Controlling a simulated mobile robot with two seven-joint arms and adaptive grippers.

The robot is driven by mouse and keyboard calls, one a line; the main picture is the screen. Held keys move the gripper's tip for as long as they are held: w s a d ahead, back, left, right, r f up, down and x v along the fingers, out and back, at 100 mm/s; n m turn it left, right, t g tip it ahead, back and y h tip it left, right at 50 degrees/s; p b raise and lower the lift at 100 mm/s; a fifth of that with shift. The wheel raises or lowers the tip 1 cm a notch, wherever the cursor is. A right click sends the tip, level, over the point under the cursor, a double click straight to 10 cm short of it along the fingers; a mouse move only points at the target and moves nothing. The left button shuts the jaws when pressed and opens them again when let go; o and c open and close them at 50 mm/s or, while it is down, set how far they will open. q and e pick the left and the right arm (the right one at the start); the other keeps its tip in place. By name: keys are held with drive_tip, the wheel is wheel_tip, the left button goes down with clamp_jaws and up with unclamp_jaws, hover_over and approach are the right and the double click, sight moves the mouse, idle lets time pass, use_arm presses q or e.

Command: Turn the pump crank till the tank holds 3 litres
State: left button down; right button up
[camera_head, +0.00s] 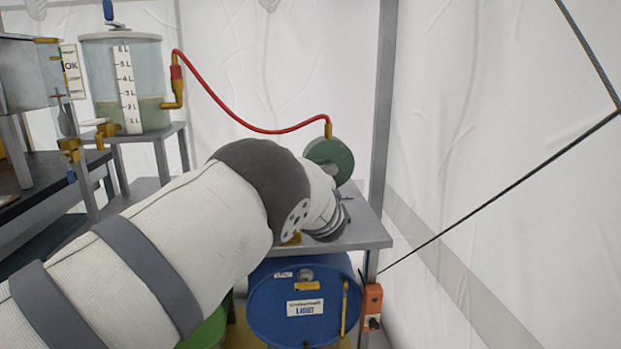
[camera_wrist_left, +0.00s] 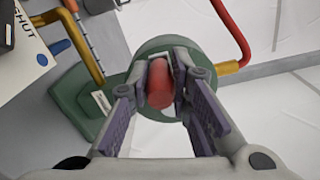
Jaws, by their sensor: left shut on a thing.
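The clear tank (camera_head: 95,75) stands on a grey stand at the upper left in the head view. Its white scale (camera_head: 126,85) is marked in litres, and the greenish water (camera_head: 153,116) reaches a little above the 2 L mark, below 3 L. The green pump (camera_head: 330,155) sits on a grey table, joined to the tank by a red hose (camera_head: 235,118). In the wrist view my left gripper (camera_wrist_left: 170,90) is shut on the red crank handle (camera_wrist_left: 159,82), in front of the green pump body (camera_wrist_left: 75,108). My left arm hides the crank in the head view.
A blue drum (camera_head: 270,310) lies under the grey pump table (camera_head: 368,230). A metal post (camera_head: 382,100) rises behind the table, and a dark cable (camera_head: 490,195) crosses the white tent wall at right. A brass tap (camera_head: 107,130) is at the tank's lower left.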

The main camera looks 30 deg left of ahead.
use_arm(q)
drive_tip(key=shift+r, duration=0.1)
drive_tip(key=c, duration=1.5)
unclamp_jaws()
drive_tip(key=shift+o, duration=0.2)
drive_tip(key=v, duration=1.2)
